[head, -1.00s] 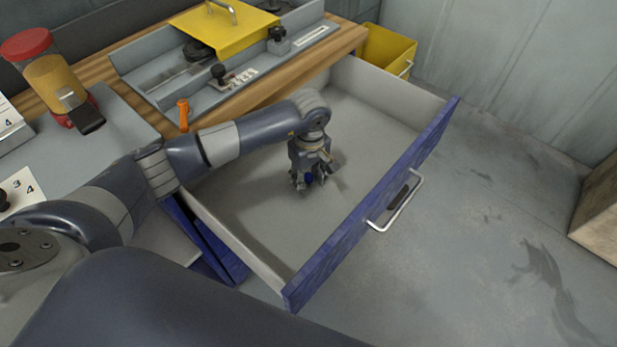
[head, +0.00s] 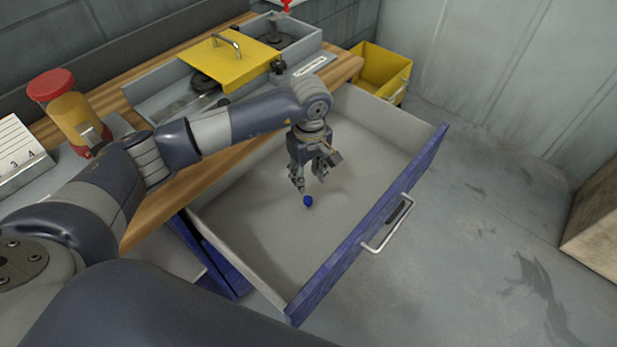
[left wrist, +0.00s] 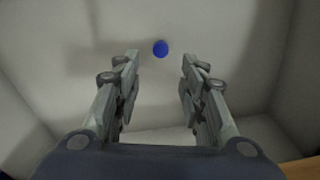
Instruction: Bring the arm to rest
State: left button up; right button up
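My left gripper (head: 311,184) hangs fingers-down over the open drawer (head: 255,228). It is open and empty; in the left wrist view its two fingers (left wrist: 160,62) stand apart with a clear gap. A small round blue object (head: 308,201) lies on the drawer floor just below the fingertips in the head view. In the left wrist view the blue object (left wrist: 160,48) shows beyond the fingertips, between their lines and apart from them. My right gripper is in neither view.
The drawer's blue front with a metal handle (head: 388,225) juts over open floor. A workbench behind carries a machine with a yellow cover (head: 230,62) and a red-lidded container (head: 70,112). A yellow bin (head: 380,72) stands at the back, a wooden box (head: 592,235) at the right.

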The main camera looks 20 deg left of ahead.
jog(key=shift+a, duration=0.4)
